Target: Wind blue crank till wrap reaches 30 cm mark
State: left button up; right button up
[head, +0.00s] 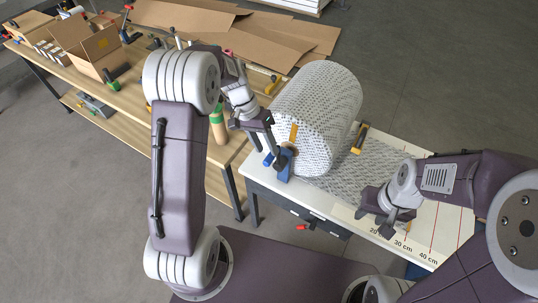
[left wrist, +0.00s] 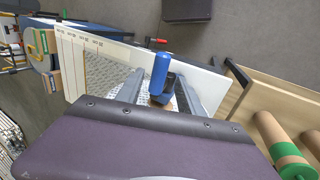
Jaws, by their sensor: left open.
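The white honeycomb wrap roll (head: 325,108) stands on its holder on the white table. Its loose sheet (head: 345,178) lies flat to the right, its end near the 20 cm label and partly hidden by my right gripper. The 30 cm mark (head: 402,246) shows right of that. The blue crank (head: 284,166) is at the roll's front end. Its upright blue handle shows in the left wrist view (left wrist: 161,72), between the spread fingers of my left gripper (left wrist: 157,96). My left gripper is open around the handle. My right gripper (head: 377,212) is low over the table; its finger gap is unclear.
A yellow-and-black tool (head: 359,138) lies behind the sheet. The wooden bench (head: 165,105) at left holds cardboard sheets (head: 245,35), boxes and several clamps. A green-banded cardboard tube (head: 217,122) stands near the bench's edge. A red-handled thing (head: 306,227) sticks out at the table's front.

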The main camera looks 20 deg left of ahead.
pick_arm(q)
jog(key=v, duration=0.4)
jog(key=shift+a+r, duration=0.25)
jog(key=shift+r, duration=0.05)
